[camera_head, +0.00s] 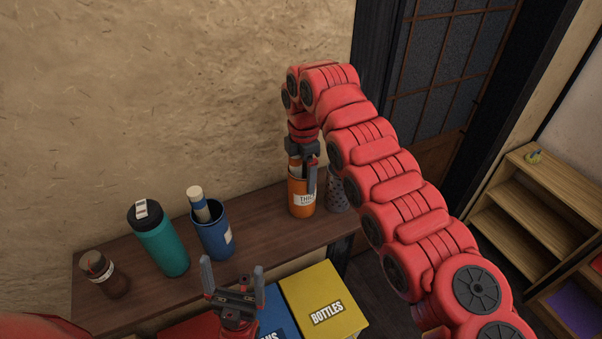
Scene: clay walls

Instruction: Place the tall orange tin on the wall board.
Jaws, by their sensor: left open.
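The tall orange tin (299,200) stands upright at the right part of the brown wall board (262,217), beside a spotted cup. I cannot tell whether its base rests on the board. My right gripper (304,177) points down from above at the tin's top, with one finger in front of the tin's side. The other finger is mostly hidden, so its grip is unclear. My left gripper (233,281) is open and empty in front of the board, low in the view.
A spotted cup (338,193), a blue cup with a rolled item (214,237), a teal bottle (162,247) and a small brown jar (112,281) stand on the board. Below are a yellow bin marked BOTTLES (315,288), a blue bin (276,321) and something red. Wooden shelves (525,225) stand right.

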